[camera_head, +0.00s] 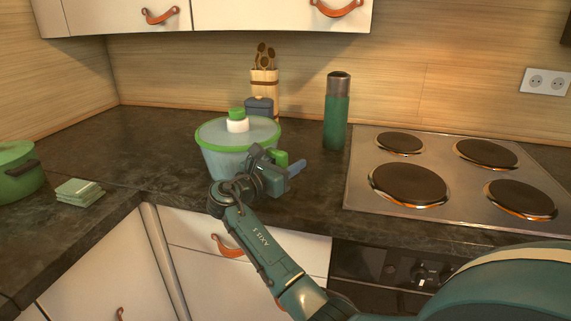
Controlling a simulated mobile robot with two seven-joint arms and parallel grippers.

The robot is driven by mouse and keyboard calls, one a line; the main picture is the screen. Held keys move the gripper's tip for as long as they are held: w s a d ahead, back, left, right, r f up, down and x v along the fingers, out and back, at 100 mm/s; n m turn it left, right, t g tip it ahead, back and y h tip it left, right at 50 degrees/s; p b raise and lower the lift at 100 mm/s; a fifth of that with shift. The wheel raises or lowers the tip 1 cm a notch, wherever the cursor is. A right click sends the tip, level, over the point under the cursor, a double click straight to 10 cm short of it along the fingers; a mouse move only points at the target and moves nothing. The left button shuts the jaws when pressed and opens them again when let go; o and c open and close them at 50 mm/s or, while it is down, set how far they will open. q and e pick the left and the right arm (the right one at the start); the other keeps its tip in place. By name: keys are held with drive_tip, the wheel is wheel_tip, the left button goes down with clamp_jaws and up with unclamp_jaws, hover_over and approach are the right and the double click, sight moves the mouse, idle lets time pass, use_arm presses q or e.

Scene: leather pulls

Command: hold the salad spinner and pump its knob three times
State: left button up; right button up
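The salad spinner (212,158) stands upright on the dark worktop, left of the hob. It has a pale translucent bowl and a lid with a green rim. Its knob (237,122), white with a green top, stands up from the middle of the lid. My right gripper (287,164) is at the front right side of the bowl, below the lid rim, and hides part of the bowl. A small green piece shows by its fingers; I cannot tell whether it belongs to the spinner or whether the fingers close on it. My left gripper is out of view.
A green flask (337,115) stands behind and right of the spinner. A utensil block (264,84) and a blue-grey container (259,108) are behind it. The hob (428,158) is at right. A green pot (17,170) and folded cloths (79,191) are at left.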

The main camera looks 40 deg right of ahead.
clamp_jaws()
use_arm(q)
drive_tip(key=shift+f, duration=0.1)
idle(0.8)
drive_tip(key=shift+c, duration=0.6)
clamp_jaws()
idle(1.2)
